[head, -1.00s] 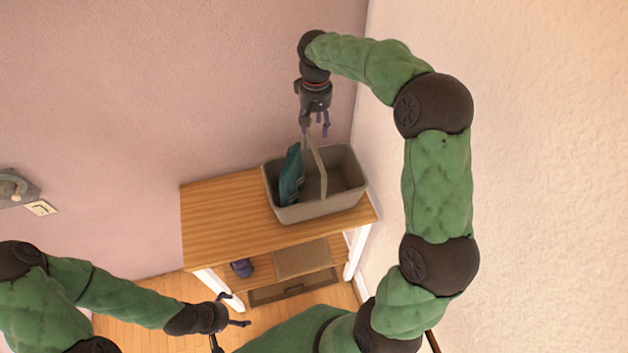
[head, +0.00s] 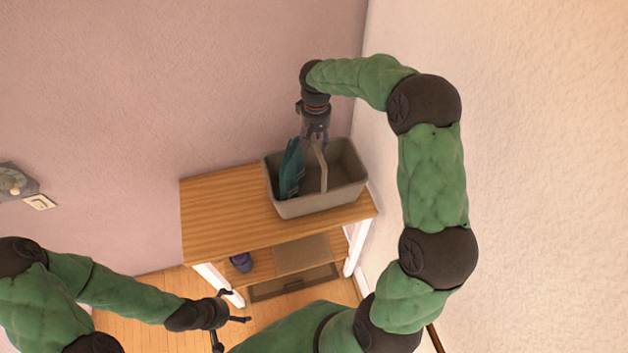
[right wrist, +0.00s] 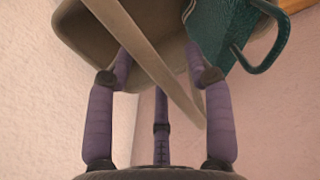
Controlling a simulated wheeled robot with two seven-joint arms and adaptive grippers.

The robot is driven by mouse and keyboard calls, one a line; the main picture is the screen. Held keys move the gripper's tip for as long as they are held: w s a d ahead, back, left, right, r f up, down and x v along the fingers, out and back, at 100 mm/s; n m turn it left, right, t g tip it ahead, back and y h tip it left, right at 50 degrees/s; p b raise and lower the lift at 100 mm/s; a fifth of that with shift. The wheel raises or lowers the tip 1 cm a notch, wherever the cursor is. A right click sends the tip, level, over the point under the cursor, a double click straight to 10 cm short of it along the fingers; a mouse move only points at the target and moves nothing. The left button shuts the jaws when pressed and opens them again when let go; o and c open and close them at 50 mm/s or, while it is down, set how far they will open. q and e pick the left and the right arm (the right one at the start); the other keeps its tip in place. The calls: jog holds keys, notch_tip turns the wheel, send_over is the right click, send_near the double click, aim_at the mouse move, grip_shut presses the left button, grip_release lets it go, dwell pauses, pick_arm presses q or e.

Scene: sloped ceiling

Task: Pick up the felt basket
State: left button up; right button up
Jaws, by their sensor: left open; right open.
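The felt basket (head: 318,205) is grey-beige with a strap handle (head: 321,168) arching over its middle. It stands upright on the right end of a wooden table, with a teal item (head: 291,168) inside on the left. My right gripper (head: 316,142) points down over the basket's back edge, at the handle. In the right wrist view the open fingers (right wrist: 160,70) have the handle (right wrist: 150,62) running between them; I cannot tell whether they touch it. My left gripper (head: 233,319) is open and empty, low in front of the table.
The wooden table (head: 225,213) has clear room left of the basket. Its lower shelf holds a dark blue object (head: 241,262) and a flat brown piece (head: 301,254). The pink wall (head: 180,90) is close behind and a pale wall (head: 540,150) close on the right.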

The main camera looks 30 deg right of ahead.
grip_shut()
jog(key=shift+w, duration=0.1)
jog(key=shift+r, duration=0.1)
